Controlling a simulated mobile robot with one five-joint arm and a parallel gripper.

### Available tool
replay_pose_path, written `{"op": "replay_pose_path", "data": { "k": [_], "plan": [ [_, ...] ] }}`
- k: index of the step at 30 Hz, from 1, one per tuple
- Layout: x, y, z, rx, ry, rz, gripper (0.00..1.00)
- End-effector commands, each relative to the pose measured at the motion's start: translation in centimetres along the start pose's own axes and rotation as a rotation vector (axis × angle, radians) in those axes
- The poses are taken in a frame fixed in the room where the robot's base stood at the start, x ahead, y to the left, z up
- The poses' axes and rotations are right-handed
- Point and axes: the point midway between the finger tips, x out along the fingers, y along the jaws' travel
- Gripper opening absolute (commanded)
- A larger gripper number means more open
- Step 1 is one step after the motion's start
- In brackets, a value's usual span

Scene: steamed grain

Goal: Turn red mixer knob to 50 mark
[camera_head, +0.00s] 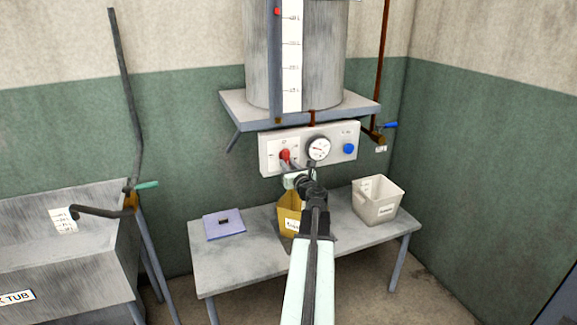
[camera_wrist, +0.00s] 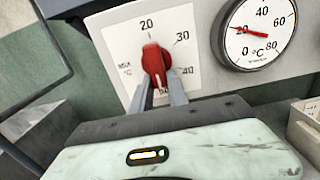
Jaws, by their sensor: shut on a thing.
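The red mixer knob (camera_head: 285,155) is on the left of the white control panel (camera_head: 267,160) under the tank. In the wrist view the knob (camera_wrist: 154,62) sits on a white dial plate (camera_wrist: 120,45) with marks 20, 30 and 40 showing. No 50 mark is visible; the lower part of the dial is behind my gripper. My gripper (camera_wrist: 160,88) is shut on the knob, one grey finger on each side of its lower part. It also shows in the head view (camera_head: 290,167).
Right of the knob are a round gauge (camera_head: 318,148), its needle near 20 in the wrist view (camera_wrist: 258,30), and a blue button (camera_head: 349,148). Below, a bench (camera_head: 240,255) holds a purple board (camera_head: 224,224), a yellow container (camera_head: 291,215) and a white bin (camera_head: 378,203).

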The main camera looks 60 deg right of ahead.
Motion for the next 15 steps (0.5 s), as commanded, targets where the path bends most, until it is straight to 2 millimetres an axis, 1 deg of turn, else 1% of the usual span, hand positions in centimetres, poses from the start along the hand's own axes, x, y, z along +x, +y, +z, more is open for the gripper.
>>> {"op": "replay_pose_path", "data": {
  "k": [3, 4, 6, 15],
  "plan": [
    [-0.06, -0.1, -0.03, 0.001, 0.0, -0.002, 0.0],
    [-0.06, -0.1, -0.03, 0.001, 0.0, -0.002, 0.26],
    [-0.05, -0.08, -0.02, 0.001, 0.0, -0.002, 0.42],
    [-0.07, -0.02, 0.0, 0.0, 0.0, 0.0, 0.42]
  ]
}}
